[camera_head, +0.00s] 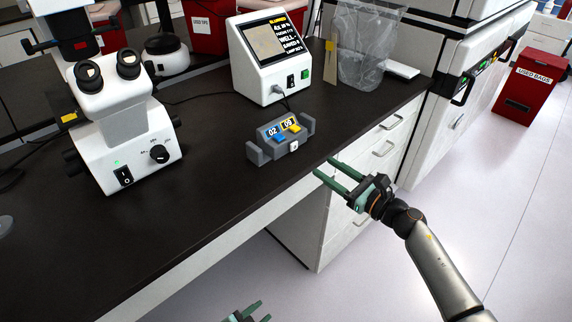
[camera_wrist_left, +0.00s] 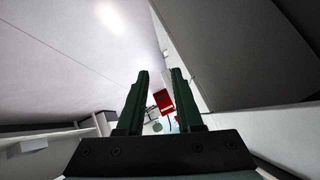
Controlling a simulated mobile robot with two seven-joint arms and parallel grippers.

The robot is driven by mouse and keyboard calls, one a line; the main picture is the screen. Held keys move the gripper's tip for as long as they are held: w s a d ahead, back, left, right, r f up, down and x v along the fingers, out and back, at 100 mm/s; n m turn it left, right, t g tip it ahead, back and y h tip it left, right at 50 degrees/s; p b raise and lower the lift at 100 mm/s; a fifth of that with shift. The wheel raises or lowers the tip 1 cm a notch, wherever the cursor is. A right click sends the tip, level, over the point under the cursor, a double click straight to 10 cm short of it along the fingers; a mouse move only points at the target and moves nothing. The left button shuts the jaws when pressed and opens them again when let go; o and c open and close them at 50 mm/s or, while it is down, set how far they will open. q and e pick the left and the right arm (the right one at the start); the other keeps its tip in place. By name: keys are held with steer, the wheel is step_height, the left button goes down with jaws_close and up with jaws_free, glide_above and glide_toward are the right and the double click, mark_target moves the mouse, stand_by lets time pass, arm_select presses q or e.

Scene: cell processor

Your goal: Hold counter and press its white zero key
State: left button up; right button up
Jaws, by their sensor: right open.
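The counter (camera_head: 266,150) is a grey block with upright end pieces, standing on the dark bench near its front edge. Its displays read 02 and 09, with a blue key and a yellow key below them. The white zero key (camera_head: 294,146) is on its front, facing me. My right gripper (camera_head: 326,167) is open and empty, just right of the counter at the bench edge, not touching it. My left gripper (camera_head: 262,311) is low at the bottom of the head view, away from the counter. In the left wrist view its fingers (camera_wrist_left: 160,74) are apart with nothing between them.
A white microscope (camera_head: 125,130) stands left on the bench (camera_head: 205,185). A white device with a screen (camera_head: 270,60) stands behind the counter, its cable running toward it. A clear bag (camera_head: 362,50) is at the back right. Bench around the counter's left and front is clear.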

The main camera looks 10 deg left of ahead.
arm_select(q)
steer(key=w+d+r+m+t+y, duration=0.15)
steer(key=w+d+r+m, duration=0.25)
steer(key=w+r+m, duration=0.5)
steer(key=w+d+r+m+t+y, duration=0.1)
steer(key=w+d+r+m+y, duration=0.3)
steer(key=w+m, duration=0.55)
steer(key=w+a+r+m+t+y, duration=0.25)
steer(key=r+m+y, duration=0.3)
steer(key=r, duration=0.75)
steer(key=n+g+y, duration=0.3)
steer(key=n+y, duration=0.3)
steer(key=n, duration=0.1)
glide_toward(267, 149)
steer(key=shift+s+a+r, duration=0.65)
steer(key=shift+s+r, duration=0.1)
steer(key=shift+r, duration=0.15)
steer(key=shift+a+r+n+g+y, duration=0.3)
steer(key=shift+a+n+g+y, duration=0.1)
steer(key=shift+a+n, duration=0.15)
steer(key=shift+w+a+r, duration=0.1)
steer(key=shift+w+a, duration=0.2)
steer(key=shift+a, duration=0.25)
steer(key=x, duration=1.1)
steer(key=shift+w+a, duration=0.1)
steer(key=shift+a, duration=0.25)
